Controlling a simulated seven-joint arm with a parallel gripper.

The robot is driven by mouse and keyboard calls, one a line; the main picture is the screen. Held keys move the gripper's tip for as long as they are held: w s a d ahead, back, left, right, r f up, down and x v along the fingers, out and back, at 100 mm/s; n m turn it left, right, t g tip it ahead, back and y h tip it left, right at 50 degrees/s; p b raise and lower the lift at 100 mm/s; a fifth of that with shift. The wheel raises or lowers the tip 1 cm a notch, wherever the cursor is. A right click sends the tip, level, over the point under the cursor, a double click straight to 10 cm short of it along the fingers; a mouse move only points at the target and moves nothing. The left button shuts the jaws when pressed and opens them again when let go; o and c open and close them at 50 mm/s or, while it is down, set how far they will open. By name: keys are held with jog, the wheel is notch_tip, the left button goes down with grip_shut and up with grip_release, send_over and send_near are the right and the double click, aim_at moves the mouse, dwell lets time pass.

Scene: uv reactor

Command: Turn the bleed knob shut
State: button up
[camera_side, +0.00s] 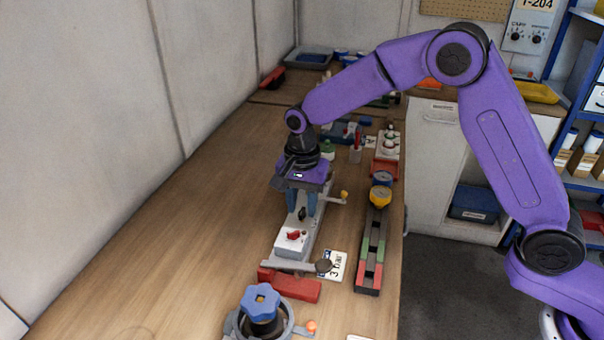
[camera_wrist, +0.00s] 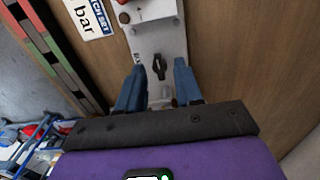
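A small black knob (camera_wrist: 158,67), which I take for the bleed knob, stands on a pale grey panel (camera_wrist: 160,35). Its grip looks roughly in line with the panel's length in the wrist view. Small lettering beside it is partly covered by a finger. In the side view the knob (camera_side: 302,214) shows just below my gripper (camera_side: 301,203). My gripper points down with its two blue fingers apart, one on each side of the knob in the wrist view. It is open and empty, and I see no contact with the knob.
A white box with a red switch (camera_side: 293,235) sits on the same panel. A red block (camera_side: 290,285) and a blue handwheel (camera_side: 260,302) are nearer the camera. A long dark gauge rack (camera_side: 370,250) runs alongside. The table at left is clear.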

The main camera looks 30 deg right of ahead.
aim_at(303, 211)
notch_tip(303, 211, up, 17)
dwell(0.4)
jog(key=shift+f, duration=0.1)
dwell(0.4)
jog(key=s+d+f+n, duration=0.3)
jog(key=s+d+n, duration=0.3)
jog(key=s, duration=0.5)
jog(key=s+d+f+n, duration=0.3)
jog(key=s+d+n, duration=0.4)
jog(key=s, duration=0.4)
jog(key=s+d+f+n, duration=0.2)
jog(key=s+d+n, duration=0.4)
jog(key=s, duration=0.5)
jog(key=n, duration=0.2)
jog(key=shift+d+f+n, duration=0.2)
jog(key=shift+f+n, duration=0.2)
